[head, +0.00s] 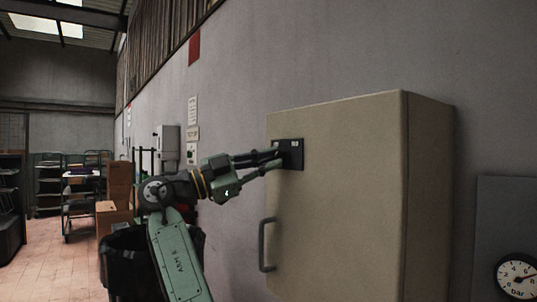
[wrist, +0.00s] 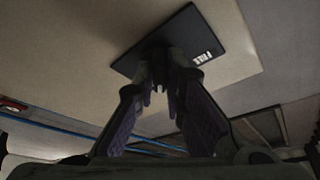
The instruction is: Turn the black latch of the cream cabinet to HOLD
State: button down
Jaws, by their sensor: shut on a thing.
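The cream cabinet (head: 340,215) stands against the grey wall in the head view. A black latch plate (head: 296,149) is on its front near the upper left corner, and it also shows in the wrist view (wrist: 200,32). My gripper (head: 276,159) reaches the plate from the left. In the wrist view my gripper (wrist: 162,82) has its fingertips closed together at the plate, shut on the black latch. The latch is mostly hidden between the fingers, so its angle cannot be told.
A grey bar handle (head: 266,245) sits lower on the cabinet front. A pressure gauge (head: 517,276) on a dark panel is at the lower right. Cartons (head: 117,190), a dark bin (head: 125,262) and shelving carts stand at the left. Open floor lies at the far left.

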jog(key=shift+r+m+g, duration=0.1)
jog(key=shift+m+g, duration=0.2)
jog(key=shift+m, duration=0.3)
jog(key=c, duration=1.7)
grip_release()
jog(key=shift+o, duration=0.2)
jog(key=shift+a, duration=0.1)
jog(key=v, duration=1.1)
jog(key=shift+s+a, duration=0.15)
jog(key=shift+a, duration=0.2)
